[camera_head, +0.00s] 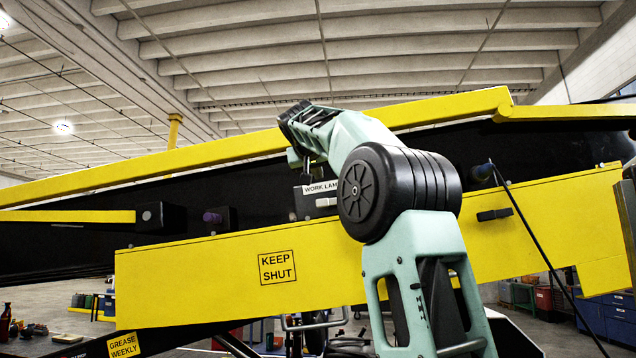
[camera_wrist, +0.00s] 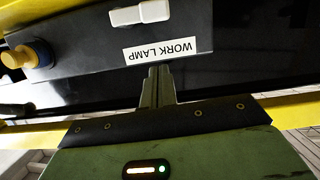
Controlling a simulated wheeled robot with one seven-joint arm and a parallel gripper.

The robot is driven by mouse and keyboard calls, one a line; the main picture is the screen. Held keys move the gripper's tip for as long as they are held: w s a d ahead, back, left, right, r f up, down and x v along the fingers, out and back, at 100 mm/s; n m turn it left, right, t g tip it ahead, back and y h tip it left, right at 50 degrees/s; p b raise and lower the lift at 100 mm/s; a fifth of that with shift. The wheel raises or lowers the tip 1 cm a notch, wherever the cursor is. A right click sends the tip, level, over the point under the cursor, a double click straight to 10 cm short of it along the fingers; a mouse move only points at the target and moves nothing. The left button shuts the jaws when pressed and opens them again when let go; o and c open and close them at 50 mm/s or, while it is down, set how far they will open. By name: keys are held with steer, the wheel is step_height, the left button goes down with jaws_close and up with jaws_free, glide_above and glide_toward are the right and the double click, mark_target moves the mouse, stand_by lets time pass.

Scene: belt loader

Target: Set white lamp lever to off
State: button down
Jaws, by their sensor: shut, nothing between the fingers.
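The white lamp lever (camera_wrist: 140,13) is a short, rounded white bar on a dark panel, seen at the top of the wrist view. It lies almost level across the picture. A white WORK LAMP label (camera_wrist: 158,50), upside down here, sits between it and my gripper (camera_wrist: 158,70). My gripper is shut and empty, its fingertips close to the label's edge and apart from the lever. In the head view the lever (camera_head: 326,202) shows under the label (camera_head: 319,188), close to my arm, which hides the label's right end.
A yellow-orange knob with a blue collar (camera_wrist: 17,57) stands out from the panel in the wrist view. Yellow beams (camera_head: 190,270) run above and below the dark panel. A purple knob (camera_head: 212,217) sits left of the lever. A black cable hangs at the right.

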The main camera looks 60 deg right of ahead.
steer(key=b+v, duration=0.2)
steer(key=v, duration=0.5)
steer(key=shift+d, duration=0.1)
stand_by(0.4)
